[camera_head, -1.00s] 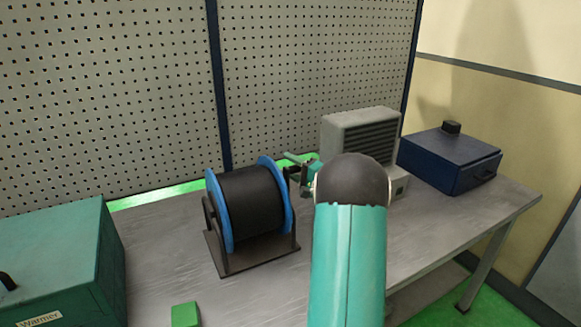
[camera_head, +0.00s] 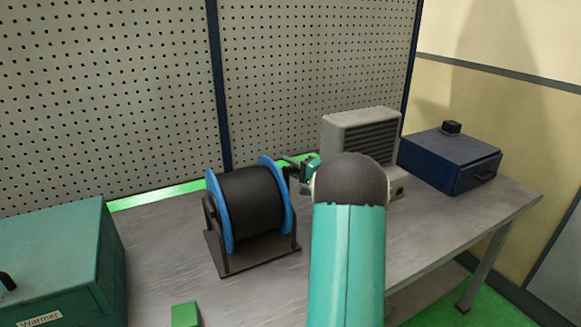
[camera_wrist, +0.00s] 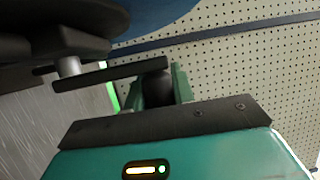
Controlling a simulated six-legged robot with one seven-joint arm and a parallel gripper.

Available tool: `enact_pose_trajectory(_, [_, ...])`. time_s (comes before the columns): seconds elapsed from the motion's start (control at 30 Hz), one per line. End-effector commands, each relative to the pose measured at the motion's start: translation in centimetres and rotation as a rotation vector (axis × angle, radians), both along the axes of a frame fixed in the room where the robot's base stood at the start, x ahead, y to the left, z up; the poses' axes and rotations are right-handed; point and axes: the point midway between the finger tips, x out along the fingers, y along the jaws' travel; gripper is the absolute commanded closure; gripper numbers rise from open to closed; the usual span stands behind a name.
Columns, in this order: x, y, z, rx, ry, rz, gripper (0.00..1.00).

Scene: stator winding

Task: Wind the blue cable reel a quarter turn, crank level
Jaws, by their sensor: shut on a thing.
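The blue cable reel (camera_head: 223,212), wound with black cable (camera_head: 251,202), stands in a dark frame (camera_head: 247,257) on the bench. In the wrist view the reel's blue flange (camera_wrist: 160,18) fills part of the top edge. The crank arm (camera_wrist: 110,74) is a dark flat bar running from a pale metal shaft (camera_wrist: 69,67) to a black handle (camera_wrist: 157,88). My gripper (camera_wrist: 160,85) is shut on that handle, one green finger on each side. In the head view my gripper (camera_head: 304,167) is at the reel's right side, partly hidden by my arm, and the crank is hard to make out.
A grey vented box (camera_head: 360,137) stands close behind my gripper. A dark blue box (camera_head: 448,162) is at the bench's right end. A teal box labelled Warmer (camera_head: 55,255) and a small green block (camera_head: 186,315) are at left. A perforated panel (camera_head: 110,90) stands behind.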

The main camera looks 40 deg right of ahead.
Motion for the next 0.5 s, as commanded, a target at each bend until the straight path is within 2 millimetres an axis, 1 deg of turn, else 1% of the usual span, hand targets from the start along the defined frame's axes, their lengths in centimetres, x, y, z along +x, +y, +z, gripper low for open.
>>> enact_pose_trajectory(0.27, [1.2, -0.4, -0.3, 0.046, 0.161, 0.0, 1.0])
enact_pose_trajectory(0.5, [2.6, -0.8, -1.3, 0.111, 0.37, -0.001, 1.0])
